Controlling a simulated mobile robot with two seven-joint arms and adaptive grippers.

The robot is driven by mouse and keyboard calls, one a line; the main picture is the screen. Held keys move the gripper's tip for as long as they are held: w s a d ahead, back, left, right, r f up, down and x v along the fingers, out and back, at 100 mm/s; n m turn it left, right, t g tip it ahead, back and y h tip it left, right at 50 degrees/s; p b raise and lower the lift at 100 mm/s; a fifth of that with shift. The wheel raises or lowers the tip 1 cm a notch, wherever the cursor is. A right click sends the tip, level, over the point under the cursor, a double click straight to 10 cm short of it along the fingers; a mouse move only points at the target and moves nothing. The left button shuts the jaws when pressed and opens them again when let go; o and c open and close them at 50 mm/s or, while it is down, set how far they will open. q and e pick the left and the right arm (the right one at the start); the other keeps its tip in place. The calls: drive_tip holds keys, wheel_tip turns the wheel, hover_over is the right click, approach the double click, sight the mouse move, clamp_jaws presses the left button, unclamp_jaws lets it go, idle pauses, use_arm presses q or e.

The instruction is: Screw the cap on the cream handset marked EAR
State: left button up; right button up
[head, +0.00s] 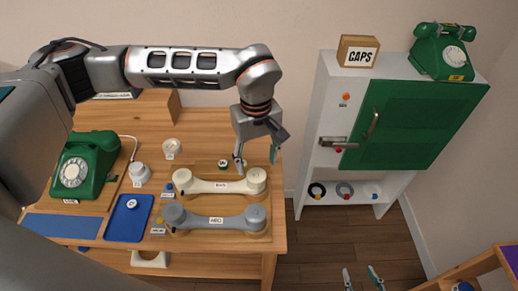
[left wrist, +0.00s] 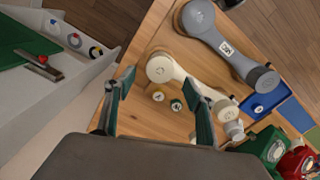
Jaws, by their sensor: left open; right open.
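The cream handset (head: 220,186) lies on the wooden table, with a small label on its middle that is too small to read surely. It also shows in the left wrist view (left wrist: 160,68), partly behind a finger. My left gripper (head: 256,158) is open and empty, pointing down above and behind the handset's right end. My right gripper (head: 363,278) is open and empty at the bottom, away from the table.
A grey handset (head: 215,221) lies in front of the cream one. A blue tray (head: 118,226) with a small pale round piece is at left. A green dial phone (head: 84,168) and cream round parts (head: 139,173) stand nearby. A white cabinet (head: 318,140) stands at right.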

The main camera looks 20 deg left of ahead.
sight(256, 175)
use_arm(q)
drive_tip(key=shift+w+a, duration=0.15)
drive_tip(key=shift+a, duration=0.05)
drive_tip(key=shift+f+b, duration=0.4)
drive_tip(key=shift+f, duration=0.15)
wheel_tip(256, 175, down, 2)
drive_tip(key=shift+f+b, duration=0.1)
drive_tip(key=shift+b, duration=0.6)
wheel_tip(256, 175, down, 2)
drive_tip(key=shift+b, duration=0.6)
drive_tip(key=shift+f, duration=0.25)
drive_tip(key=n, duration=0.5)
drive_tip(key=shift+b, duration=0.35)
